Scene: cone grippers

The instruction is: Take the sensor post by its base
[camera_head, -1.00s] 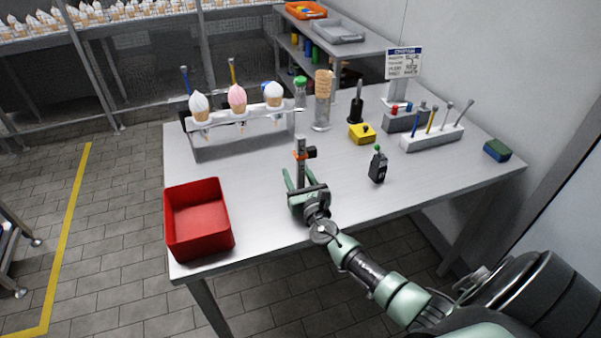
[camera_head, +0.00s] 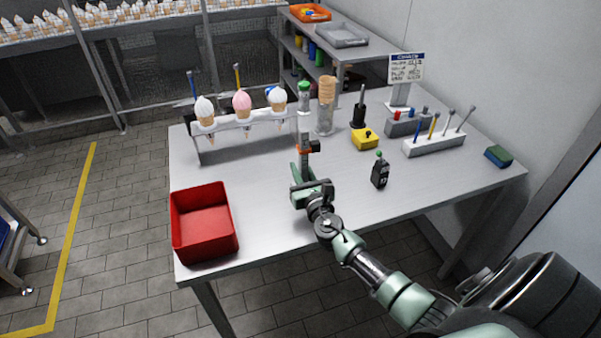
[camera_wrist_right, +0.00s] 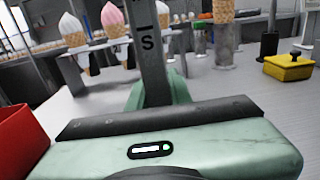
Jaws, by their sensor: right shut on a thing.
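The sensor post (camera_head: 305,159) is a grey upright bar with an orange band and a small black sensor near its top. It stands upright near the middle of the table. My right gripper (camera_head: 303,178) is shut on the post low down, at its lower part. In the right wrist view, the grey post (camera_wrist_right: 152,55), marked with a dark letter S, rises between the green fingers (camera_wrist_right: 158,92). The post's bottom is hidden by the gripper, so I cannot tell whether it touches the table. My left gripper is not in view.
A red bin (camera_head: 204,242) stands at the table's front left. A rack (camera_head: 240,125) with ice-cream cones is behind the post. A clear cone holder (camera_head: 324,122), a yellow box (camera_head: 364,140) and a black handheld device (camera_head: 379,175) stand to the right.

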